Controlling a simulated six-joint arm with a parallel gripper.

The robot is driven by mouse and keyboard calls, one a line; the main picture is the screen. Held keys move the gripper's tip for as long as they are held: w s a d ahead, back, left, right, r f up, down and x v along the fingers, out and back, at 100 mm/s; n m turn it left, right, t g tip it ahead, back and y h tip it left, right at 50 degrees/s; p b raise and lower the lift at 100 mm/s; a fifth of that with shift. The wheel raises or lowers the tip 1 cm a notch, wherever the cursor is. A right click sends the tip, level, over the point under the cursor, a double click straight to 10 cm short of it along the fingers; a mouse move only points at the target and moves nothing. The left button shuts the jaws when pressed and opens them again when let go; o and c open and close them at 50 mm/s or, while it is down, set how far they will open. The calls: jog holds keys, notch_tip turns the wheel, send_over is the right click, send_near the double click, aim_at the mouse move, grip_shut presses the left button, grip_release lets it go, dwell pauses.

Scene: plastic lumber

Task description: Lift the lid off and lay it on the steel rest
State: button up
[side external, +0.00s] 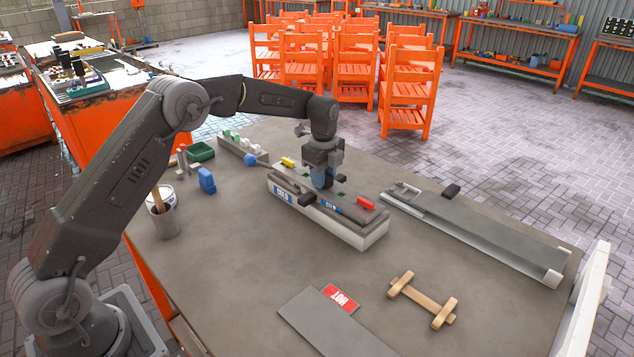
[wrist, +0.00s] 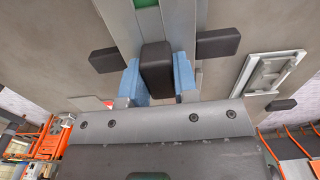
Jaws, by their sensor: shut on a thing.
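A long pale box (side external: 362,242) stands mid-table with a grey lid (side external: 345,207) on its top, bearing blue labels. No clear gap shows between lid and box. My gripper (side external: 324,184) points down over the lid's middle. In the wrist view, its blue fingers (wrist: 157,82) are shut on a black handle block (wrist: 157,65) above a grey strip. Black bars (wrist: 218,42) stick out at both sides. A long grey metal piece (side external: 480,232) lies to the right of the box; it may be the steel rest, though I cannot tell for sure.
A flat grey plate (side external: 325,325) with a red HOT label (side external: 341,298) lies at the front, beside a wooden piece (side external: 424,299). Left of the box are blue parts (side external: 207,181), a green tray (side external: 200,151) and a cup (side external: 165,220). The table between is clear.

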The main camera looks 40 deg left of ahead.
jog(key=shift+r, duration=0.1)
grip_shut()
jog(key=shift+r, duration=2.7)
send_over(347, 207)
jog(key=shift+f, duration=0.4)
jog(key=s+d+f, duration=0.3)
jog(key=s+d, duration=1.8)
jog(key=d, duration=0.1)
jog(key=shift+d+f, duration=0.2)
jog(key=shift+f, duration=3.4)
